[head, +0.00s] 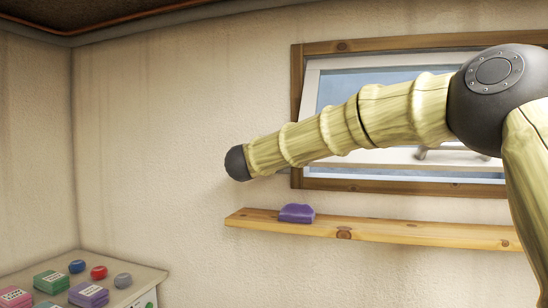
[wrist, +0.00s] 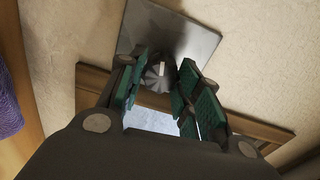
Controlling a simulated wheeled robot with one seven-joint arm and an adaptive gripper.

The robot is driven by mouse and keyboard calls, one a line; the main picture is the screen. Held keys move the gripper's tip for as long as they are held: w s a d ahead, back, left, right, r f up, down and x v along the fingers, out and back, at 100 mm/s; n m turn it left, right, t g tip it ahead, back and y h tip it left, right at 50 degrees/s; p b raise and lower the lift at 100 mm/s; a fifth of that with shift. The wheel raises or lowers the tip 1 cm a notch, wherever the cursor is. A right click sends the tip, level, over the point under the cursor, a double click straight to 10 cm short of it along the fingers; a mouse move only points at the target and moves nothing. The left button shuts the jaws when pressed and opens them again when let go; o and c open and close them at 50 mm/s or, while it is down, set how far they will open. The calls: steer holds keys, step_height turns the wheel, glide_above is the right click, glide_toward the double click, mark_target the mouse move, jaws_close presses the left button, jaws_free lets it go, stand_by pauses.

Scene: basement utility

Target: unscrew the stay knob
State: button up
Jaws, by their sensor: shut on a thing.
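The stay knob (wrist: 157,73) shows in the wrist view as a dark, ridged round knob with a white mark on its face. It sits in front of a grey metal plate (wrist: 190,38) against the wall. My gripper (wrist: 160,80) is shut on the knob, with green-padded fingers on its left and right sides. The fingers hide parts of the knob's sides. In the head view the knob and my gripper's fingers cannot be made out; my arm crosses in front of the window (head: 335,80).
A wooden shelf (head: 400,233) below the window holds a purple object (head: 296,213), which also shows at the wrist view's left edge (wrist: 8,100). A cabinet (head: 130,270) at lower left carries several coloured boxes and round pieces. The wall left of the window is bare.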

steer(key=shift+f, duration=0.1)
steer(key=o, duration=1)
steer(key=shift+o, duration=0.2)
steer(key=shift+s+a, duration=0.1)
steer(key=shift+s, duration=0.05)
steer(key=v, duration=1.1)
steer(key=shift+s, duration=0.35)
